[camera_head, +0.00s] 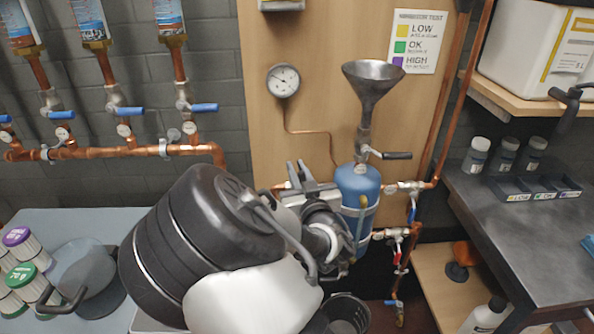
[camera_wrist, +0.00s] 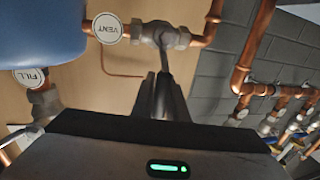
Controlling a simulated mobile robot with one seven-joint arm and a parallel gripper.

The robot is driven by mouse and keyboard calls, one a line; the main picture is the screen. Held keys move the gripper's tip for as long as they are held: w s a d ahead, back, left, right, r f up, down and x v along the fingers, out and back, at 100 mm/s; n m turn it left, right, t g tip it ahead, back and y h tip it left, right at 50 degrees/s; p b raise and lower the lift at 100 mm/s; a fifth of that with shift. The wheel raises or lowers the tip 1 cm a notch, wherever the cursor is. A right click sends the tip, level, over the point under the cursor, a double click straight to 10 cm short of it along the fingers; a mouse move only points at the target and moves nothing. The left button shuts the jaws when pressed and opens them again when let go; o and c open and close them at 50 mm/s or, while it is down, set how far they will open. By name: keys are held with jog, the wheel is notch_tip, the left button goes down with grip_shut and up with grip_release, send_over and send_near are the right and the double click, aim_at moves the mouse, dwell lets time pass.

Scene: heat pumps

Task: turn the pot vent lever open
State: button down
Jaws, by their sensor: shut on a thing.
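The blue pot (camera_head: 357,200) stands upright against the wooden panel under a grey funnel (camera_head: 372,85). The pot (camera_wrist: 40,30) also fills the upper left of the wrist view. There, a round tag reading VENT (camera_wrist: 108,28), upside down, hangs beside the vent valve (camera_wrist: 165,35) on a copper pipe. The vent lever (camera_wrist: 164,62) runs from the valve down between my fingertips. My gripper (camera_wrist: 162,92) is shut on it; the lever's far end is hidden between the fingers. In the head view my gripper (camera_head: 308,178) is left of the pot, and my arm hides most of the vent valve.
A FILL tag (camera_wrist: 30,77) hangs near another valve. A black-handled lever (camera_head: 396,155) sits below the funnel. A gauge (camera_head: 283,80) is on the panel. Copper pipes with several blue-handled valves (camera_head: 203,107) run along the left wall. A dark bench (camera_head: 510,235) stands at right.

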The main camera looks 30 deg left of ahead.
jog(key=shift+a+b, duration=0.1)
jog(key=shift+b, duration=0.4)
jog(key=shift+s+a+f+n+g+h+b, duration=0.15)
jog(key=shift+s+a+f+n+h+b, duration=0.4)
jog(key=shift+n, duration=0.8)
jog(key=shift+s+a+f+n+g+h+b, duration=0.1)
jog(key=shift+s+a+f+n+b, duration=0.2)
jog(key=shift+a+n, duration=0.75)
jog(key=shift+s+a+f+n+g+h+b, duration=0.15)
jog(key=shift+s+a+f+n+h+b, duration=0.25)
jog(key=shift+n, duration=1.3)
jog(key=shift+w+d, duration=0.1)
jog(key=shift+w, duration=0.05)
jog(key=c, duration=1.7)
grip_release()
jog(key=shift+c, duration=0.2)
